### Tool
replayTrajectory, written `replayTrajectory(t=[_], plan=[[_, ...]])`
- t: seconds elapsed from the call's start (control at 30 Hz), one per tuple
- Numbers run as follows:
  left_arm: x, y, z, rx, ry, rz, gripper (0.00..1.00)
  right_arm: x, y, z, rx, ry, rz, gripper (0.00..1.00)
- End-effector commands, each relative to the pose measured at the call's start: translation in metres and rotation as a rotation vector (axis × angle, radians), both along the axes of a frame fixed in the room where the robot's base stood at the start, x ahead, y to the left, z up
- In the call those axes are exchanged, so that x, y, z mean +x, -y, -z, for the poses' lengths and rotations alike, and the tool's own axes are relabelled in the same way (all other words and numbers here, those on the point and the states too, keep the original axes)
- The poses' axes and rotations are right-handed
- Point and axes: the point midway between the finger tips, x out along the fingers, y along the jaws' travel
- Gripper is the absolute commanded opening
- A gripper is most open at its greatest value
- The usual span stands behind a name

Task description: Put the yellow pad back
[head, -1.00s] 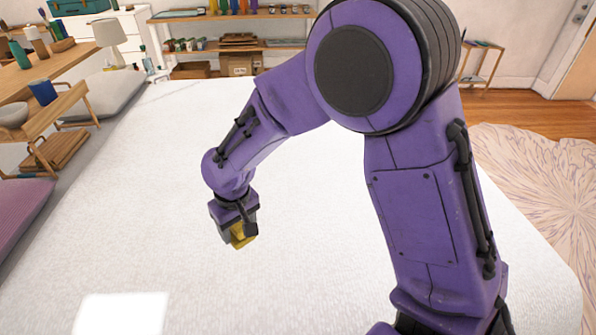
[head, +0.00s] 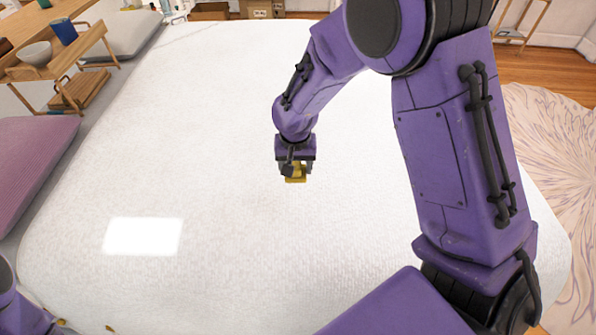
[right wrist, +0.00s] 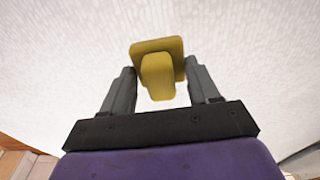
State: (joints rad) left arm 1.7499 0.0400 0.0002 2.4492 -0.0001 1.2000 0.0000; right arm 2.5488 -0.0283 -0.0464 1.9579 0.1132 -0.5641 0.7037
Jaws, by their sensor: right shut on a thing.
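The yellow pad (head: 295,179) is a small, square-edged piece with a block-like stub. My right gripper (head: 295,170) is shut on it, pointing down over the white surface. In the right wrist view the pad (right wrist: 158,48) lies between the two grey fingers of the gripper (right wrist: 162,78), its flat plate beyond the fingertips and its stub toward me. I cannot tell how far it is above the surface. Part of my left arm shows at the lower left corner of the head view, but its gripper is not visible.
The large white surface (head: 220,110) is bare except for a bright white rectangle (head: 142,237), perhaps light. A wooden shelf unit (head: 62,62) with a bowl (head: 35,54) and a blue cup (head: 64,31) stands at the left. Cardboard boxes (head: 257,9) are at the back.

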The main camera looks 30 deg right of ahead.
Motion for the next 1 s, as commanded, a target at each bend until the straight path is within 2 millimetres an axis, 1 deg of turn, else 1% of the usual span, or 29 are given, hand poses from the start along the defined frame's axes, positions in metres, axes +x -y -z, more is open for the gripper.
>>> replayTrajectory(t=[0.03,0.1,0.2,0.27,0.33,0.5,0.57,0.77,0.9,0.93,0.97,1.0], plan=[[0.000,0.000,0.001,0.000,0.000,0.000,0.49,0.006,0.005,0.016,0.002,-0.006,0.001,0.27],[0.000,0.000,0.000,0.000,0.000,0.000,0.49,0.017,0.012,0.030,0.001,-0.006,0.000,0.27],[0.000,0.000,0.000,0.000,-0.001,0.000,0.49,0.027,0.019,0.044,0.001,-0.003,-0.002,0.27],[0.000,0.000,0.000,0.000,-0.001,0.000,0.49,0.031,0.021,0.048,0.001,-0.002,-0.002,0.27],[0.000,0.000,-0.001,0.000,-0.001,0.000,0.49,0.036,0.025,0.057,0.001,-0.003,-0.002,0.27],[0.000,0.000,-0.006,-0.001,-0.001,0.000,0.49,0.035,0.025,0.083,-0.001,-0.004,-0.004,0.27],[0.000,0.000,-0.006,0.001,0.000,0.000,0.49,0.035,0.025,0.086,0.000,-0.002,-0.003,0.27],[0.000,0.000,-0.006,0.000,-0.001,0.000,0.49,0.035,0.025,0.087,0.000,-0.001,-0.003,0.27],[0.000,0.000,-0.005,-0.001,-0.001,0.000,0.49,0.035,0.025,0.090,0.000,-0.002,-0.004,0.27],[0.000,0.000,-0.005,0.000,-0.001,0.000,0.49,0.035,0.025,0.090,0.000,-0.001,-0.004,0.70],[0.000,0.000,-0.005,-0.001,-0.001,0.000,0.49,0.035,0.025,0.090,0.000,-0.001,-0.004,0.80],[0.000,0.000,-0.005,-0.001,-0.001,0.000,0.49,0.035,0.025,0.090,0.000,-0.001,-0.004,0.86]])
